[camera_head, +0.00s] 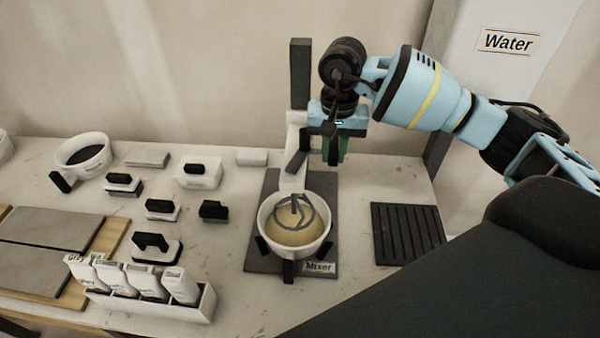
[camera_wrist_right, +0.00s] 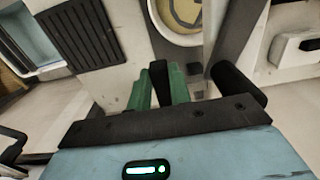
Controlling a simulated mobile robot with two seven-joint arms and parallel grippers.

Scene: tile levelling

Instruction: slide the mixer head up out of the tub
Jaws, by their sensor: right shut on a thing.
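The mixer stands on a dark base plate with a dark upright post (camera_head: 300,75). Its white mixer head (camera_head: 293,178) is on the post, with a grey wire whisk (camera_head: 293,212) under it. The whisk is inside the outline of the white tub (camera_head: 268,238), over yellowish contents; how deep it sits is unclear. The tub also shows in the right wrist view (camera_wrist_right: 172,37). My right gripper (camera_head: 336,152) is beside the head, its green fingers (camera_wrist_right: 165,92) shut on a dark handle (camera_wrist_right: 159,82). The head view hides this grip. My left gripper is not in view.
A black slatted mat (camera_head: 408,233) lies right of the mixer. Left are a white bowl (camera_head: 83,155), several small black-topped blocks, a rack of white packets (camera_head: 150,302) and grey tiles (camera_head: 52,230). A "Water" container (camera_head: 508,42) stands at back right.

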